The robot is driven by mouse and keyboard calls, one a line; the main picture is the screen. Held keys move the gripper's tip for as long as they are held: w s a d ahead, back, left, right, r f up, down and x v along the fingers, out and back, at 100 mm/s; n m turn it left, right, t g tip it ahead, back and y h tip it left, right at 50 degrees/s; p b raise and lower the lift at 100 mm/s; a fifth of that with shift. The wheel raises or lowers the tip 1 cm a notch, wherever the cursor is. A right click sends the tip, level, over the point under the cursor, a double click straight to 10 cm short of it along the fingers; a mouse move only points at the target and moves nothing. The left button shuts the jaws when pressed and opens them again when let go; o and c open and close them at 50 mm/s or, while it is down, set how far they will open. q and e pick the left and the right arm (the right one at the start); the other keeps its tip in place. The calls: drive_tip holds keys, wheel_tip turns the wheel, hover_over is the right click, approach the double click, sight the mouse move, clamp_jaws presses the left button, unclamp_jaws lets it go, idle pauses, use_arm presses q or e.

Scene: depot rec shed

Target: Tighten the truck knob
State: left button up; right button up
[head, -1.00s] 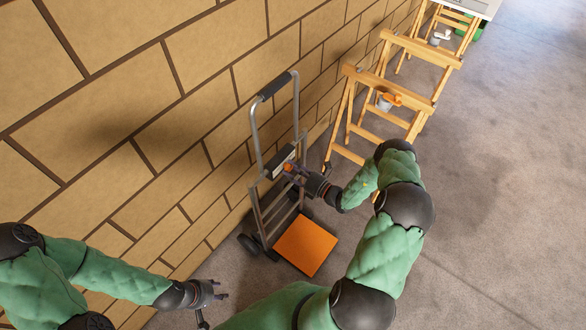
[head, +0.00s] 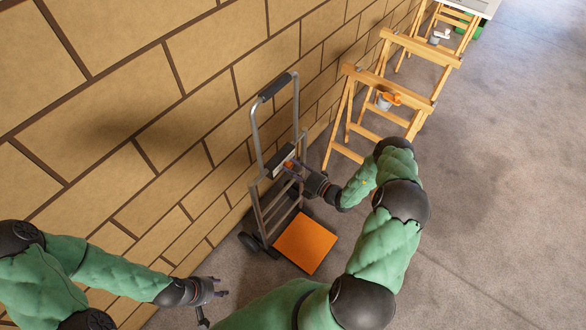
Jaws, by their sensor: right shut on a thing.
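The hand truck (head: 262,200) stands upright against the wall, with a grey tube frame, a black handle grip and an orange toe plate (head: 307,242). The orange truck knob (head: 287,166) sits at the dark crossbar (head: 281,159) in the middle of the frame, partly hidden by my gripper. My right gripper (head: 293,169) reaches in from the right and is shut on the knob. My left gripper (head: 219,294) is low at the left, away from the truck, with its fingers apart and nothing seen between them.
Wooden sawhorses (head: 398,47) stand along the wall to the right of the truck, with a small pot (head: 384,101) and an orange item (head: 391,97) on one. The brick wall (head: 130,130) is close behind the truck. The concrete floor (head: 490,200) at right is clear.

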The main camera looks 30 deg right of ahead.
drive_tip(key=shift+s+a+f, duration=0.1)
drive_tip(key=shift+a, duration=0.05)
idle(0.3)
drive_tip(key=o, duration=1.1)
drive_tip(key=shift+o, duration=0.2)
drive_tip(key=v, duration=1.2)
